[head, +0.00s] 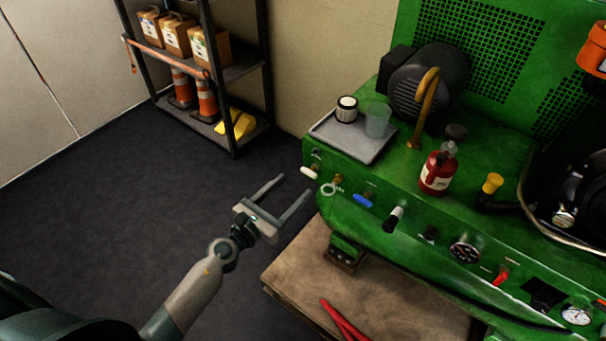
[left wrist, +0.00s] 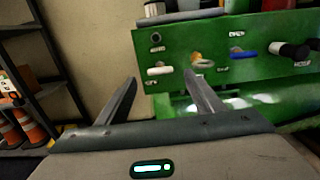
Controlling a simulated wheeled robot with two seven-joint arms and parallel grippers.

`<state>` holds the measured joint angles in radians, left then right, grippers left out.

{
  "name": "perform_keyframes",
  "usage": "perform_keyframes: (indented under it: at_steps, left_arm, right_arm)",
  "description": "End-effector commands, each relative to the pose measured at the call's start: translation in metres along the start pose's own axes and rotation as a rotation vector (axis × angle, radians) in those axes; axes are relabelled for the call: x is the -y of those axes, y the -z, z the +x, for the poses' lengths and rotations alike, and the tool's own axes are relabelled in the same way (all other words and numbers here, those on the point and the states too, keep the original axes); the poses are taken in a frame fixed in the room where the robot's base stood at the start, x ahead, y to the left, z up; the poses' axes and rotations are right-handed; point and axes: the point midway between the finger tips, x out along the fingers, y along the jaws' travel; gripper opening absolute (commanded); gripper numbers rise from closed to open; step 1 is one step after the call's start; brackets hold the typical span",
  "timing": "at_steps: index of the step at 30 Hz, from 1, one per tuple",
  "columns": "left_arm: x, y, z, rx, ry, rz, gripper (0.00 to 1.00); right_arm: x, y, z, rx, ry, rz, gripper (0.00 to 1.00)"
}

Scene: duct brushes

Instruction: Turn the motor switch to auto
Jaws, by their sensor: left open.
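A black knob with a pale end (head: 393,219) sticks out of the green machine's front panel. It also shows at the right edge of the left wrist view (left wrist: 290,50), above a small label that seems to read MOTOR. Its setting is too small to tell. My left gripper (head: 295,185) is open and empty, to the left of the panel's left end and apart from the knob. In the left wrist view its fingers (left wrist: 160,77) point toward the panel near a white lever (left wrist: 159,70) and a brass fitting (left wrist: 203,60). My right gripper is not in view.
A tray (head: 357,145) and red bottle (head: 437,175) stand on the machine. A shelf (head: 240,66) stands behind. Floor on the left is clear.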

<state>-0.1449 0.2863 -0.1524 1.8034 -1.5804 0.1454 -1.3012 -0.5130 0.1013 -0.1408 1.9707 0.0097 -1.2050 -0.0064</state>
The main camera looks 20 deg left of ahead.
Motion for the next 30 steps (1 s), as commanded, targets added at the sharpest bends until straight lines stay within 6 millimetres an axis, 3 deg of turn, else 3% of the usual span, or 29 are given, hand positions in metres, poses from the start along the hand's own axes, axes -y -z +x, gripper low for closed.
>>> perform_keyframes:
  at_steps: [3, 9, 24, 29, 30]
  left_arm:
    - [-0.001, -0.001, 0.022, 0.002, -0.002, -0.001, 0.61]
    - [0.000, 0.000, 0.047, 0.001, -0.001, -0.001, 0.61]
    - [0.000, 0.000, 0.058, 0.000, 0.000, 0.000, 0.61]
    - [0.000, 0.000, 0.058, 0.000, 0.000, 0.000, 0.23]
    - [0.000, 0.000, 0.058, 0.000, 0.000, 0.000, 0.20]
  right_arm:
    - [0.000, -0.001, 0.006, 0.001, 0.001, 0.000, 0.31]
    - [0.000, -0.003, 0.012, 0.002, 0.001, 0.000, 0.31]
    - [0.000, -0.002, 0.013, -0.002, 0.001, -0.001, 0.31]
    - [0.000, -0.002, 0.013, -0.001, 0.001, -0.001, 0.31]
    - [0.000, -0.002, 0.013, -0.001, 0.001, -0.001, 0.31]
